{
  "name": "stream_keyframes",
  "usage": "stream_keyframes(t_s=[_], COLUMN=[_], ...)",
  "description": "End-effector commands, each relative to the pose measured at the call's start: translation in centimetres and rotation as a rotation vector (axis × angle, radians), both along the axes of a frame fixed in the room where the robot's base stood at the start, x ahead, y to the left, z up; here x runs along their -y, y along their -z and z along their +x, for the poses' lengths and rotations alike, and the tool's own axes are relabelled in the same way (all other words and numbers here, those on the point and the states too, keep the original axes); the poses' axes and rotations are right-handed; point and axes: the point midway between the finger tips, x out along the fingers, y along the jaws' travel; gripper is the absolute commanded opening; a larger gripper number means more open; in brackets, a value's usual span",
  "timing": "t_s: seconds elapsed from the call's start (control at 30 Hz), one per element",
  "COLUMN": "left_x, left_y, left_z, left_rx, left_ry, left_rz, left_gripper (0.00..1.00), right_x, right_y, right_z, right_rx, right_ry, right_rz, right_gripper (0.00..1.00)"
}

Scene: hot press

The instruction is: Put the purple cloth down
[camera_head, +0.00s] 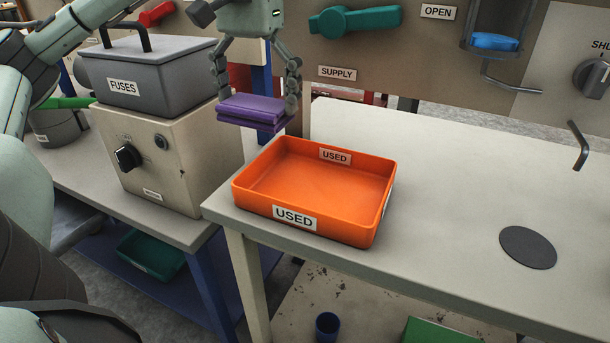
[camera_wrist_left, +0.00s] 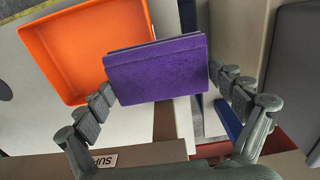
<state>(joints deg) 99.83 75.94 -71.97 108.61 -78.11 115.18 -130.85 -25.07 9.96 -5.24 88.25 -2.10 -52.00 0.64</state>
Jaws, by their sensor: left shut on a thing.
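A folded purple cloth (camera_head: 252,109) is held in my left gripper (camera_head: 256,98), in the air to the left of and above the orange tray. The left gripper's fingers are shut on the cloth's two sides. The cloth also shows between the fingers in the left wrist view (camera_wrist_left: 157,70). The orange tray (camera_head: 251,207), labelled USED, stands at the left end of the light table and looks empty. It shows at the upper left in the left wrist view (camera_wrist_left: 42,50). My right gripper is not in view.
A grey box labelled FUSES (camera_head: 150,75) sits on a beige control box (camera_head: 200,150) left of the cloth. A panel with a teal handle (camera_head: 355,21) and a blue item (camera_head: 494,41) stands behind. The table (camera_head: 440,190) is mostly clear, with a dark disc (camera_head: 528,247).

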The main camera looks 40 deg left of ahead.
Motion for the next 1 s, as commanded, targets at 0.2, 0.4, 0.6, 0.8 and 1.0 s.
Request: stream_keyframes(t_s=[0.2,0.4,0.6,0.8,1.0], left_x=[3.2,6.9,9.0,9.3,9.2], left_y=[2.2,4.4,5.7,7.0,9.3], left_z=[-0.8,-1.8,-2.3,-2.5,-2.5], left_rx=[-0.005,-0.005,0.001,-0.002,-0.003], left_ry=[0.007,0.008,0.001,0.0,0.0], left_rz=[0.001,-0.001,0.0,0.0,0.0], left_gripper=[0.67,0.67,0.67,0.67,0.67], right_x=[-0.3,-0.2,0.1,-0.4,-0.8], right_y=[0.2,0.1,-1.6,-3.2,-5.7], right_z=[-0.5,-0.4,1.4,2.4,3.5], right_rx=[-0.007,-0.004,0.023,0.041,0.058], right_ry=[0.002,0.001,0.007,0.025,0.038], right_rz=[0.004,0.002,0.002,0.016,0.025], right_gripper=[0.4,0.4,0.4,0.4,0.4])
